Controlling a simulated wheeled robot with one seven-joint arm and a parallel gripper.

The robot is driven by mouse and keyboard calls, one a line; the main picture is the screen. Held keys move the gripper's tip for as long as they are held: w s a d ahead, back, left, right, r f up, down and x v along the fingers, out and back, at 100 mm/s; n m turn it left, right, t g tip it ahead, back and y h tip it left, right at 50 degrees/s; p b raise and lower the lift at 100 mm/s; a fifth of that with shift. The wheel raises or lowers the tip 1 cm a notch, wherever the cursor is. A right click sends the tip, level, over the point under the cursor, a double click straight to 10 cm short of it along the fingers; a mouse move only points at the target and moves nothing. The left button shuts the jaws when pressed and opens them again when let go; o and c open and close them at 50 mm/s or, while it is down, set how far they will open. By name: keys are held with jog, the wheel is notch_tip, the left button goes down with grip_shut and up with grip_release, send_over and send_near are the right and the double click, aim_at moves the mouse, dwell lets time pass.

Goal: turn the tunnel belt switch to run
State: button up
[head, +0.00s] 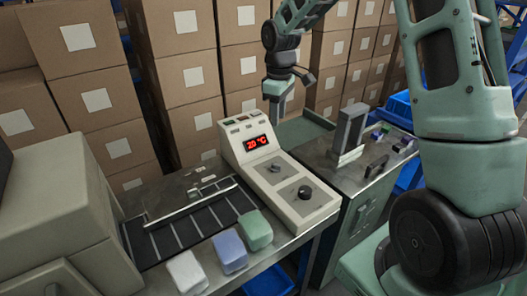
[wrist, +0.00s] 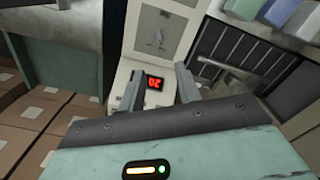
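Below the display are two square plates, one with a small knob (head: 275,167) and one with a dark rotary knob (head: 305,192). Their labels are too small to read, so I cannot tell which is the tunnel belt switch. My gripper (head: 278,108) hangs above and behind the console, apart from the knobs. In the wrist view my gripper (wrist: 158,72) is open and empty, with the display (wrist: 154,83) between its fingers and one plate (wrist: 160,30) beyond.
Pale, lilac and green blocks (head: 229,251) lie in front of the dark slatted conveyor (head: 195,222), left of the console. A metal table with an upright frame (head: 350,128) stands to the right. Stacked cartons (head: 185,75) fill the back. The space above the knobs is clear.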

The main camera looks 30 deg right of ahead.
aim_at(276, 164)
notch_tip(276, 164, down, 17)
jog(key=shift+f+p, duration=0.2)
jog(key=shift+p, duration=0.75)
grip_shut()
